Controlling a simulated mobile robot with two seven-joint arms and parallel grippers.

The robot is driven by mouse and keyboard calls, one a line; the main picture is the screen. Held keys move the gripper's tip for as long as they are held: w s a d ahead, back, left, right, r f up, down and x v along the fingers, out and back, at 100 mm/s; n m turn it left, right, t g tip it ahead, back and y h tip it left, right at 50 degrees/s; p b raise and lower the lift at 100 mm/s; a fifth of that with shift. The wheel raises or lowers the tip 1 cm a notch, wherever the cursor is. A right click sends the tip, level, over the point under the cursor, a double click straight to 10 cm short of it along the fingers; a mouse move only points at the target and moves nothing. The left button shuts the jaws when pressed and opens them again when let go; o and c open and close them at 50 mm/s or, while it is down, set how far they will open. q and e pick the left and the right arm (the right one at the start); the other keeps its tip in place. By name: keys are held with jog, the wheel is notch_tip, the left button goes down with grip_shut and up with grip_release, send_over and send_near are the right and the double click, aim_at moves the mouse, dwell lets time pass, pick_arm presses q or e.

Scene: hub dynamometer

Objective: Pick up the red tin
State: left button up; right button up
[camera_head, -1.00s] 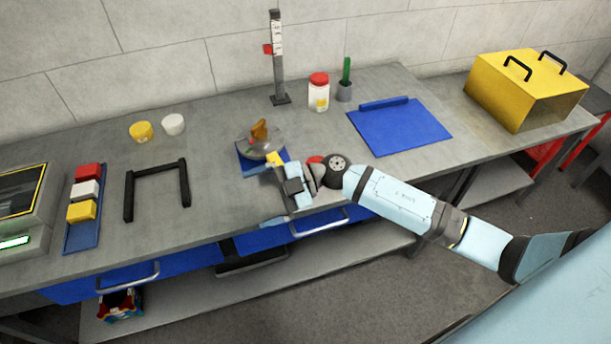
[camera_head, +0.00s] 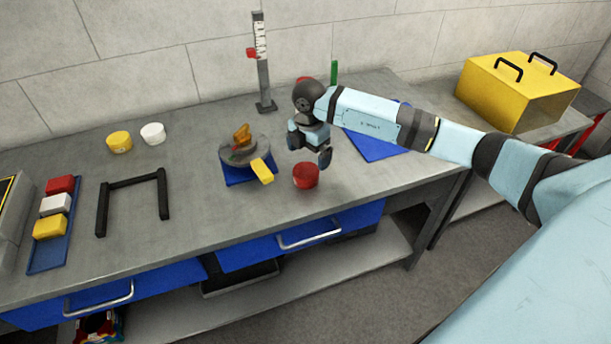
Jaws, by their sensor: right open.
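My right gripper (camera_head: 308,157) is open and empty. It hangs just above and behind the tin in the picture, its fingers apart and pointing down. One finger comes close to the tin's upper right; I cannot tell whether they touch. My left gripper does not show.
Left of the tin, a round dish (camera_head: 234,155) with a yellow handle sits on a blue base. A measuring stand (camera_head: 262,65) is behind. A blue mat (camera_head: 373,148) lies right, partly behind my arm. A yellow box (camera_head: 515,92) stands far right.

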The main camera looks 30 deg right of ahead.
aim_at(307, 170)
jog(key=shift+f, duration=0.95)
jog(key=f, duration=0.4)
jog(key=shift+s+a+f, duration=0.15)
jog(key=shift+a+f, duration=0.1)
jog(key=shift+a, duration=0.1)
jog(key=shift+f, duration=0.5)
jog(key=shift+c, duration=0.5)
jog(key=c, duration=1)
jog(key=shift+o, duration=0.2)
jog(key=shift+r, duration=0.15)
